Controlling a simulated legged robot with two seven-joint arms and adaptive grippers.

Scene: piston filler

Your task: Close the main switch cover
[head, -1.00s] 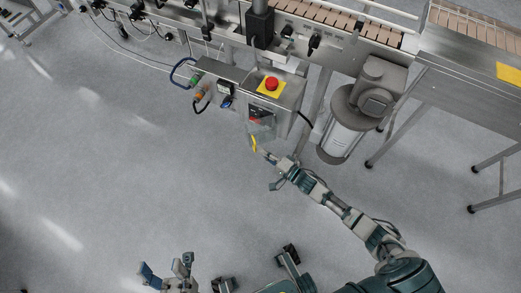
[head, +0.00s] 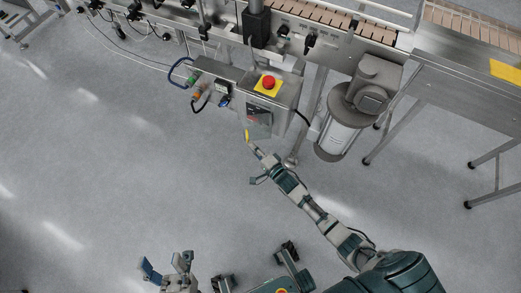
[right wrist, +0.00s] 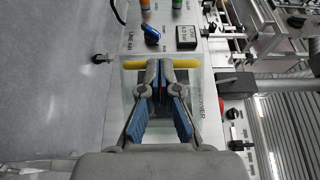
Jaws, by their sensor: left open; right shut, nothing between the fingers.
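The main switch cover (head: 258,123) is a clear panel with a yellow edge strip on the front of the steel control box, below the red emergency button (head: 268,82). In the right wrist view the clear cover (right wrist: 128,88) and its yellow strip (right wrist: 188,63) lie in front of my fingers. The head view does not show whether it is flush with the box. My right gripper (head: 257,149) is shut and empty, its tips at the yellow strip; it also shows in the right wrist view (right wrist: 160,66). The fingers hide the strip's middle. My left gripper (head: 166,266) is open and empty, far from the box.
A blue knob (right wrist: 152,35) and a small display (right wrist: 187,36) sit on the panel beside the cover. A motor unit (head: 345,120) stands right of the box, and a conveyor (head: 330,22) runs behind. The floor in front and left is clear.

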